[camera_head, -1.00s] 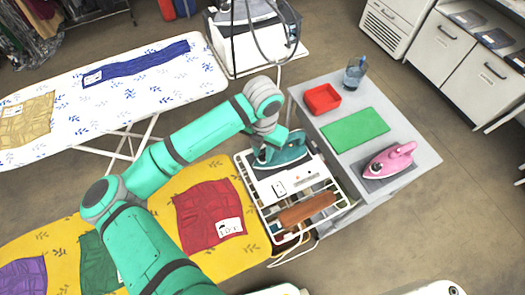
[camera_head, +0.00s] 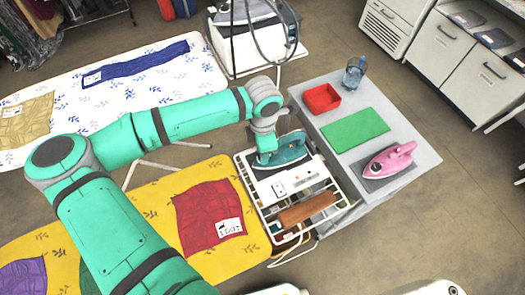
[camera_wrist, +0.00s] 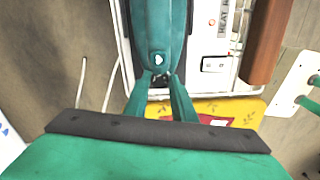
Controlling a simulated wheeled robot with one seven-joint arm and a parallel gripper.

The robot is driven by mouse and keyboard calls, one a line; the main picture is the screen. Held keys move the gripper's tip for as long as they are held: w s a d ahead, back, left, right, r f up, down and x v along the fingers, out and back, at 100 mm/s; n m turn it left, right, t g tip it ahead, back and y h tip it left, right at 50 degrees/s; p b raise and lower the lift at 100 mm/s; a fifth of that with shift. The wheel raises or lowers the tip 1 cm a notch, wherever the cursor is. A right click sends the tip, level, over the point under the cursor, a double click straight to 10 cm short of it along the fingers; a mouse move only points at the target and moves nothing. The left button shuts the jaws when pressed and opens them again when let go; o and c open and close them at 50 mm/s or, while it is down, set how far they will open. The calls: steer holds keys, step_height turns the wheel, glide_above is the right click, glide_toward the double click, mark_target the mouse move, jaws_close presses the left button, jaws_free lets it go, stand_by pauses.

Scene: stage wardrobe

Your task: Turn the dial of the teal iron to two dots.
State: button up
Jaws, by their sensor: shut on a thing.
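The teal iron (camera_head: 291,148) rests on the white rack-like stand at the corner of the grey table, and it also fills the top centre of the wrist view (camera_wrist: 157,30). My gripper (camera_head: 266,150) is at the left end of the iron. In the wrist view my gripper's fingers (camera_wrist: 161,77) close in on a small dark part at the near end of the iron, which looks like its dial. The fingertips mostly hide it, and its dot setting cannot be read. A pale mark shows on the iron just beyond the fingertips.
The pink iron (camera_head: 388,160), green mat (camera_head: 355,130), red tray (camera_head: 321,99) and blue cup (camera_head: 354,73) are on the grey table (camera_head: 415,150). A brown roll (camera_head: 306,208) lies on the stand. The yellow ironing board (camera_head: 150,205) is to the left.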

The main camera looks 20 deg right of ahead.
steer(key=shift+m, duration=0.6)
steer(key=o, duration=1.1)
steer(key=shift+c, duration=0.2)
steer(key=shift+r, duration=0.1)
step_height(320, 180, up, 11)
steer(key=shift+f, duration=0.2)
